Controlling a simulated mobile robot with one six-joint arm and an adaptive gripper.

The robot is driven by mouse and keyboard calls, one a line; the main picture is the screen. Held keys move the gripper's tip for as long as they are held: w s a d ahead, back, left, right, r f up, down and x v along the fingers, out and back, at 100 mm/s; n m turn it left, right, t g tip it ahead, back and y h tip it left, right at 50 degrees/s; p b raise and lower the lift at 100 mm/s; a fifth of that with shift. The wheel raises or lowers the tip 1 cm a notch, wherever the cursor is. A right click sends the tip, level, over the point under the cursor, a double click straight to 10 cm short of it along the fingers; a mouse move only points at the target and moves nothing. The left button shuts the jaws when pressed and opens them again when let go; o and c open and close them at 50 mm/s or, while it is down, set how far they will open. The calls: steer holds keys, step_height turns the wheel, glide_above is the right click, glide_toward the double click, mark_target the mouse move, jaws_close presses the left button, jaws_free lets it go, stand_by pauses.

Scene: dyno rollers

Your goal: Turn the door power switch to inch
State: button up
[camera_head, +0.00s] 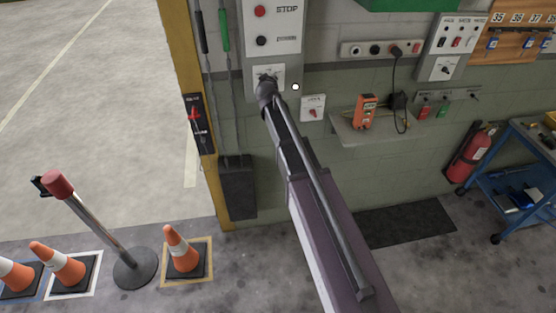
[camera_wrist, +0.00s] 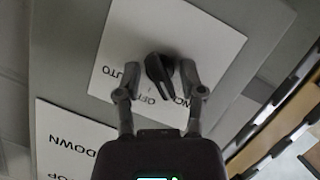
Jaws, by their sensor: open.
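The door power switch is a black knob (camera_wrist: 160,70) on a white plate (camera_wrist: 222,45) in the wrist view. The plate's lettering appears upside down: AUTO, OFF and a partly hidden INCH. The knob's lower end points near OFF and the start of INCH; I cannot tell its exact setting. My gripper (camera_wrist: 157,86) is open, with one finger on each side of the knob. The right finger is close to it; contact is unclear. In the head view my gripper (camera_head: 268,86) is at the white plate (camera_head: 278,70), hiding most of the knob.
Above the plate are a red STOP button (camera_head: 260,11) and a black button (camera_head: 261,40). A red rotary switch (camera_head: 313,112) is right of it. A shelf (camera_head: 375,128) holds an orange device. A yellow door post (camera_head: 183,60) stands left. Cones (camera_head: 182,250) and a barrier post stand lower left.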

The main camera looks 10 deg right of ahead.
steer(key=shift+d+m+y+p, duration=0.1)
steer(key=shift+m+y+p, duration=0.25)
steer(key=shift+m+y, duration=0.8)
steer(key=shift+d+m+y, duration=0.1)
steer(key=shift+m+y, duration=0.55)
steer(key=shift+m, duration=0.8)
steer(key=shift+m+y+b, duration=0.6)
steer(key=shift+m+y, duration=0.4)
steer(key=shift+m, duration=0.3)
steer(key=shift+d+f+m+t+y+b, duration=0.15)
steer(key=shift+m+t+y+b, duration=0.25)
steer(key=shift+m+y+b, duration=0.65)
steer(key=a+r+p+v, duration=0.1)
steer(key=p+v, duration=0.3)
steer(key=v, duration=1)
steer(key=s+a+f+n+g+b, duration=0.2)
steer(key=s+f+g+b, duration=0.2)
steer(key=f, duration=0.6)
steer(key=s+a+f+n+g+b, duration=0.3)
steer(key=s+f+b, duration=0.3)
steer(key=s+f, duration=0.2)
step_height(320, 180, down, 3)
steer(key=shift+s+a+r+g, duration=0.2)
steer(key=shift+s+a+g, duration=0.05)
steer(key=shift+g, duration=0.35)
steer(key=shift+h, duration=0.25)
